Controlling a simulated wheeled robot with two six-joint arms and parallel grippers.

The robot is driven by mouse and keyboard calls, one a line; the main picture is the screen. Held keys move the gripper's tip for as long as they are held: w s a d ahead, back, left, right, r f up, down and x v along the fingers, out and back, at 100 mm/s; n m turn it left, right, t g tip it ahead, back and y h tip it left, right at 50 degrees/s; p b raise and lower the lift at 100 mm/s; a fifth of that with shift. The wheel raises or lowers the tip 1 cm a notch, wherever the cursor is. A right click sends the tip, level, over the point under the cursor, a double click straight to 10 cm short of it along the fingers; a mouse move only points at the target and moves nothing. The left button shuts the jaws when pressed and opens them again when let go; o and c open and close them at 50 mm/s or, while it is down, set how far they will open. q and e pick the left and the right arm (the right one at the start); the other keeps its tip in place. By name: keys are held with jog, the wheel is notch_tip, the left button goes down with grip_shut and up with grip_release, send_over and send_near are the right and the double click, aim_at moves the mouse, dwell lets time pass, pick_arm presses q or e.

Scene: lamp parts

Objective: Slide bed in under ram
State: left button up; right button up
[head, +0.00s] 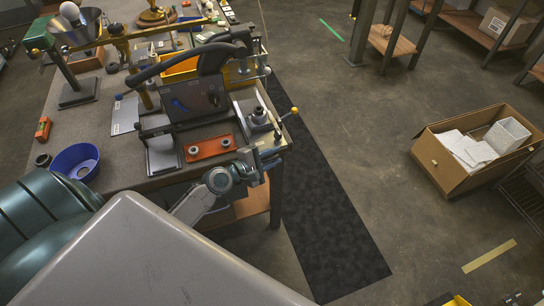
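A bench press with a dark curved arm (178,66) stands on the workbench. A dark panel (197,101) hangs at its front and hides what lies behind, so I cannot make out the ram's lower end. A light grey plate carrying a round metal part (259,116) sits at the press's right side, out in the open; it looks like the bed. A lever with a yellow knob (294,111) is beside it. My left gripper (268,160) is at the bench's right front edge, just below the plate and lever. Its fingers are small and unclear. My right gripper is not in view.
An orange-red plate with two grey round parts (210,148) lies in front of the press. A cardboard box (470,150) stands on the floor at right. The dark floor mat (325,215) is clear.

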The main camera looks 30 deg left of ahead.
aim_at(267, 147)
pick_arm(q)
jog(key=shift+s+f, duration=0.1)
grip_shut()
jog(key=w+a, duration=0.1)
jog(key=w+a+b, duration=0.1)
jog(key=shift+w+a+b, duration=0.2)
jog(key=shift+a+b, duration=0.1)
jog(key=shift+a, duration=0.1)
jog(key=shift+w+a+f, duration=0.1)
jog(key=shift+a, duration=0.1)
jog(key=shift+o, duration=1)
grip_release()
jog(key=shift+d, duration=0.1)
jog(key=shift+o, duration=0.6)
jog(key=shift+w, duration=0.1)
jog(key=b+v, duration=0.1)
jog(key=v, duration=1)
jog(key=shift+b, duration=0.35)
